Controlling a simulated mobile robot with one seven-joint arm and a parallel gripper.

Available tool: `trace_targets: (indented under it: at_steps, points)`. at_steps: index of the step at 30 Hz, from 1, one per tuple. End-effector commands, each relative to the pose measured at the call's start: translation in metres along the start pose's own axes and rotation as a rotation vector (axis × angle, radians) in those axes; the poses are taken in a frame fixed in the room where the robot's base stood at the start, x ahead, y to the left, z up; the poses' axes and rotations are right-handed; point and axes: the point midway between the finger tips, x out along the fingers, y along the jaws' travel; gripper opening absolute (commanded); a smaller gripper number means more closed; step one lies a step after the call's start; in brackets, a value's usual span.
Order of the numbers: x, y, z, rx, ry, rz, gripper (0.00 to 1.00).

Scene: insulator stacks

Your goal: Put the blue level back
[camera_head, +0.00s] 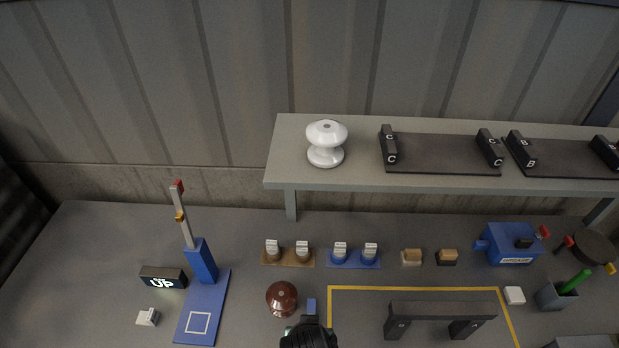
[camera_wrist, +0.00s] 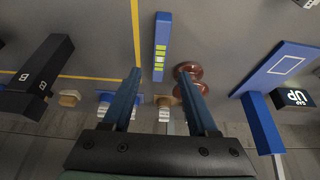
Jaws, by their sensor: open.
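The blue level (camera_wrist: 161,45) is a narrow blue bar with yellow-green marks. In the wrist view it lies lengthwise ahead of my gripper (camera_wrist: 160,75), in line with the gap between the fingers. My gripper is open, with nothing held between its fingers. In the head view only a short blue piece of the level (camera_head: 311,305) shows, the rest hidden behind my dark gripper (camera_head: 308,334) at the bottom edge. How far the fingertips are above the level I cannot tell.
A brown insulator (camera_head: 282,298) stands close beside the level. A yellow outline (camera_head: 420,289) with a black bracket (camera_head: 442,311) is to the right. A blue stand (camera_head: 203,260) is to the left. A raised shelf (camera_head: 353,180) at the back holds a white insulator (camera_head: 326,143).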

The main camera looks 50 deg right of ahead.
Motion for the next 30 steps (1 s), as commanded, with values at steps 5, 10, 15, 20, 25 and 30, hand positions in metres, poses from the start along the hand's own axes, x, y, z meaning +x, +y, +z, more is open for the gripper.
trace_targets:
  at_steps: [5, 10, 15, 20, 25, 30]
  points:
    - [-0.022, -0.001, 0.0, -0.001, 0.001, -0.001, 0.59]
    - [-0.029, 0.0, 0.0, -0.001, -0.001, 0.0, 0.59]
    - [-0.029, 0.0, 0.0, 0.0, -0.001, 0.0, 0.59]
    - [-0.04, -0.015, -0.022, -0.019, 0.063, -0.036, 0.59]
    - [-0.106, -0.083, -0.109, -0.108, 0.346, -0.2, 0.59]
    - [-0.238, -0.165, -0.192, -0.204, 0.738, -0.423, 0.59]
